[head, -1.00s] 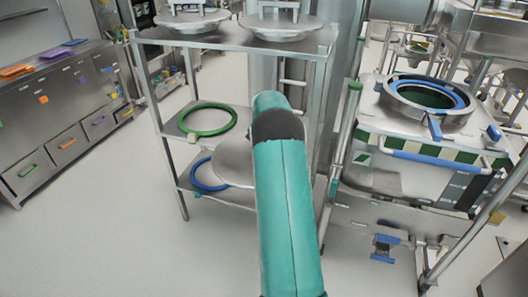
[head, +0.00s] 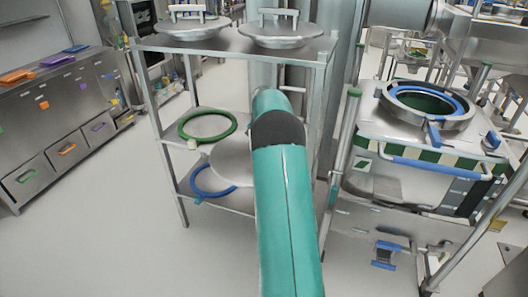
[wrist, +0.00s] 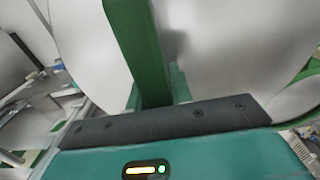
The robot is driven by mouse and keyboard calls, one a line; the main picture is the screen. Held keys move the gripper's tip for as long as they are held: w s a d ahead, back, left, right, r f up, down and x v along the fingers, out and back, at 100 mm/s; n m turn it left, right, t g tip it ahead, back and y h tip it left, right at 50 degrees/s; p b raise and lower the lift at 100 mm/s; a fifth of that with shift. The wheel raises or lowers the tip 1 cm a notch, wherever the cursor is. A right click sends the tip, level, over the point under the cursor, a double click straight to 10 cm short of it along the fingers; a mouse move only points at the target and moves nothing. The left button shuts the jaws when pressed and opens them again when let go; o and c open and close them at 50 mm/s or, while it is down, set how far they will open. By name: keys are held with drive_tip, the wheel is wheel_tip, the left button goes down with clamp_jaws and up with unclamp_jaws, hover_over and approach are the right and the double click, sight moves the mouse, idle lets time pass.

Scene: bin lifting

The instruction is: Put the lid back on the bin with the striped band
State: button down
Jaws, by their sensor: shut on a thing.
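The bin with the striped band (head: 450,158) stands at the right in the head view. Its band is green and white, and its round top (head: 462,118) is open, with a blue ring and a dark green inside. A flat grey round lid (head: 230,158) shows partly behind my teal arm in front of the shelf rack. In the wrist view the lid's broad grey face (wrist: 235,50) fills much of the picture. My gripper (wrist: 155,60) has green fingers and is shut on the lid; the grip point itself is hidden. In the head view my arm hides the gripper.
Two lids with handles (head: 193,27) (head: 281,35) lie on the rack's top shelf (head: 228,45). A green ring (head: 208,135) and a blue ring (head: 205,193) lie on lower shelves. An upright post (head: 345,130) stands between rack and bin. Floor at the left is clear.

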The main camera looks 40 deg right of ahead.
drive_tip(key=shift+r, duration=2.3)
